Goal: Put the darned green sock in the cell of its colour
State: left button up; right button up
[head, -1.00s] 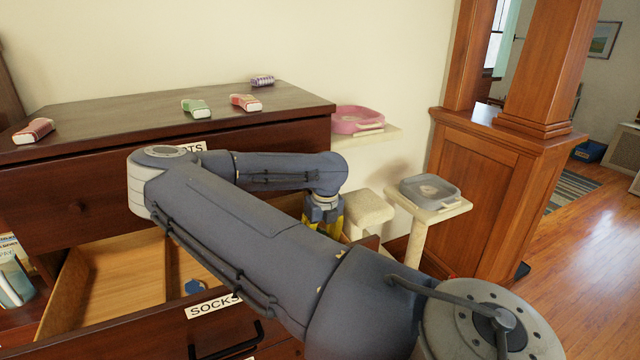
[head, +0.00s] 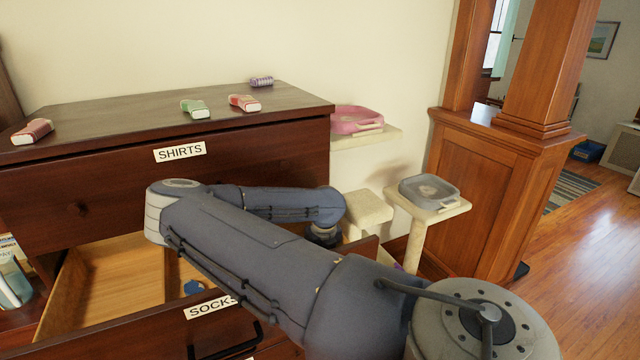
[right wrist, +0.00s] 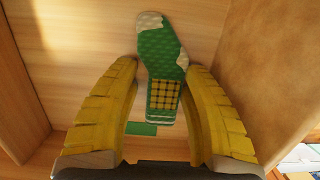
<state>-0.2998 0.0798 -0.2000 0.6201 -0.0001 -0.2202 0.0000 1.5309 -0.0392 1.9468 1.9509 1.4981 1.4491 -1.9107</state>
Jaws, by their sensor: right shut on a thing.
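The darned green sock (right wrist: 160,50) has white toe and heel patches and a yellow-and-black checked darn. In the right wrist view it lies between the yellow fingers of my right gripper (right wrist: 160,70), which is shut on it. A green rectangle (right wrist: 141,129) shows on the wooden drawer floor beside the sock's cuff end. In the head view my right arm reaches over the open drawer labelled SOCKS (head: 172,326), and its fingers are hidden low behind the arm and drawer front. My left gripper is not in view.
A blue item (head: 194,287) lies in the drawer by a divider. The closed SHIRTS drawer (head: 80,208) is above. A cat tree with a pink bowl (head: 357,120) and a grey bowl (head: 430,191) stands at right.

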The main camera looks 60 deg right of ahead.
jog(key=shift+f, duration=0.15)
jog(key=o, duration=1)
jog(key=r, duration=0.4)
jog(key=s+r, duration=0.1)
jog(key=r, duration=0.3)
jog(key=a+r, duration=0.1)
jog(key=r, duration=0.3)
jog(key=shift+s+r, duration=0.15)
jog(key=shift+s, duration=0.15)
